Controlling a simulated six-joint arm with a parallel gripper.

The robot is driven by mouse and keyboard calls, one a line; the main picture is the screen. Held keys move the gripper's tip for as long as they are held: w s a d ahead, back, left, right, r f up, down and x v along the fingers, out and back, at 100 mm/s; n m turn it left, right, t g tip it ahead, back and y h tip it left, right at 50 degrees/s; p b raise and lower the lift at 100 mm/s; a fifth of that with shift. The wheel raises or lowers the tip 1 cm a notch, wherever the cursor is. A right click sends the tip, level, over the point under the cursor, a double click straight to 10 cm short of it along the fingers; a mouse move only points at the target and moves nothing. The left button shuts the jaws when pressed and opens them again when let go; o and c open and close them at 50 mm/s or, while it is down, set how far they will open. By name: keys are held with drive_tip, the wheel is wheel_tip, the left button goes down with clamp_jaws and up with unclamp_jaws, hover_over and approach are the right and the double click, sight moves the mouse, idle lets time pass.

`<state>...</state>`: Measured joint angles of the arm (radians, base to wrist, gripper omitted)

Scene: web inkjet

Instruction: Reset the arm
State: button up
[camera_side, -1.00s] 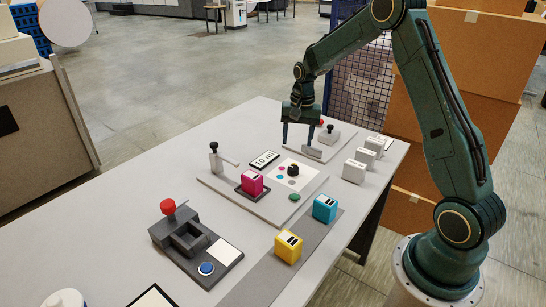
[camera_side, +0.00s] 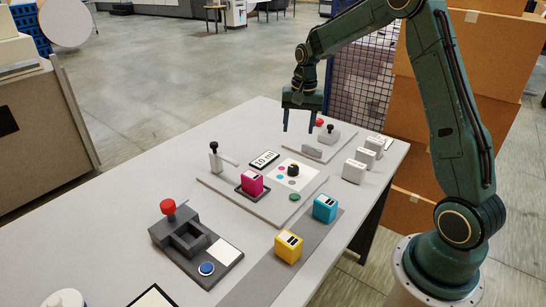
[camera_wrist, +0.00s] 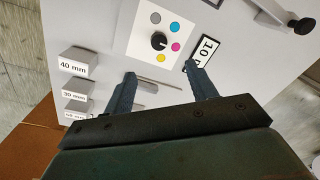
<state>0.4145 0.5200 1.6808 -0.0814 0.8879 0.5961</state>
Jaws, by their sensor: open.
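My gripper (camera_side: 299,120) is open and empty, pointing down above the far part of the table, over the small fixture (camera_side: 318,146) with a black knob and a red button. In the wrist view my gripper's two fingers (camera_wrist: 160,90) stand wide apart with nothing between them. A magenta cartridge (camera_side: 252,183) sits in a dark holder on the grey plate, beside a white dial card (camera_side: 301,170) with a black knob. A cyan cartridge (camera_side: 325,208) and a yellow cartridge (camera_side: 288,246) stand on a dark grey strip nearer the front.
A dark station (camera_side: 195,245) with a red knob and blue button is at the front left. White blocks (camera_side: 354,171) line the right edge; the wrist view shows one labelled 40 mm (camera_wrist: 74,63). Cardboard boxes (camera_side: 470,60) stand behind.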

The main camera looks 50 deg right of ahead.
drive_tip(key=s+a+r+n+t, duration=0.2)
drive_tip(key=s+a+r+n, duration=0.3)
drive_tip(key=s+a+r, duration=0.7)
drive_tip(key=s+a+r+n+t, duration=0.1)
drive_tip(key=s+a+n, duration=0.2)
drive_tip(key=s, duration=0.4)
drive_tip(key=s+a+r+n+t, duration=0.1)
drive_tip(key=s+a+n, duration=0.1)
drive_tip(key=s, duration=0.6)
drive_tip(key=shift+s+a+n+t, duration=0.25)
drive_tip(key=shift+a+n+t, duration=0.15)
drive_tip(key=shift+a, duration=0.2)
